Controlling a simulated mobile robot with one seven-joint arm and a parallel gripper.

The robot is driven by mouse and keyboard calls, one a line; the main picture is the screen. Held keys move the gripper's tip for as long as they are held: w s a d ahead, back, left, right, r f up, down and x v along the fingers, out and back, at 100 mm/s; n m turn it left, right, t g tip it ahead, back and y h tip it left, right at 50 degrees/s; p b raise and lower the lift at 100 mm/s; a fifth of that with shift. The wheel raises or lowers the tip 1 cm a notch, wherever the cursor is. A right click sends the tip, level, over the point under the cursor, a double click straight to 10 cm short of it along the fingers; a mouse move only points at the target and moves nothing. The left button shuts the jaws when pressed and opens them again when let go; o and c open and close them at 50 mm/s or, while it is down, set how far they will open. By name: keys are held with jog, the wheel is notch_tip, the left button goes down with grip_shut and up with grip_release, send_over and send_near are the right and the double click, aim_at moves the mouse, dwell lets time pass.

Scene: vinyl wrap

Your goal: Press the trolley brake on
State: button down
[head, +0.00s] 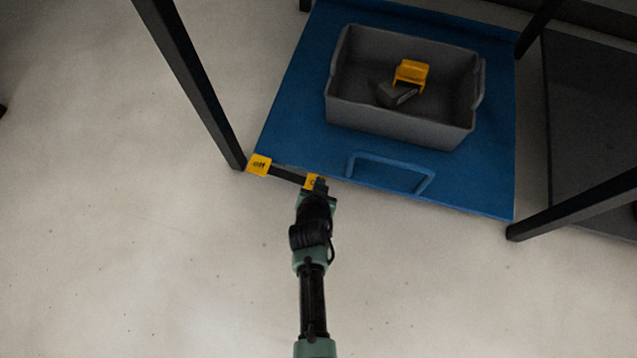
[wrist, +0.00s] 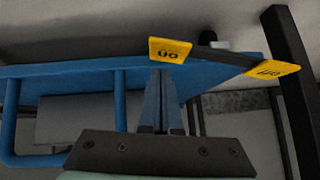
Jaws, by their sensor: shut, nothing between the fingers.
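The trolley is a blue platform (head: 290,120) with a blue loop handle (head: 392,168) at its near edge. Its brake is a dark bar (head: 287,175) at the near left edge, with a yellow "off" pad (head: 259,165) at the left end and a yellow "on" pad (head: 309,181) at the right end. In the wrist view the "on" pad (wrist: 170,50) and "off" pad (wrist: 270,69) appear upside down, the bar slanting between them. My gripper (head: 319,185) is shut and empty at the "on" pad, partly covering it. Its fingertips (wrist: 162,75) line up with that pad; contact cannot be told.
A grey bin (head: 400,130) on the trolley holds a yellow-and-dark object (head: 410,75). Dark posts stand left (head: 190,80) and right (head: 575,205) of the trolley. The pale floor (head: 130,230) in front is clear.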

jog(key=d+r+p+v, duration=0.1)
jog(key=p+v, duration=0.6)
jog(key=v, duration=0.4)
jog(key=shift+w, duration=0.3)
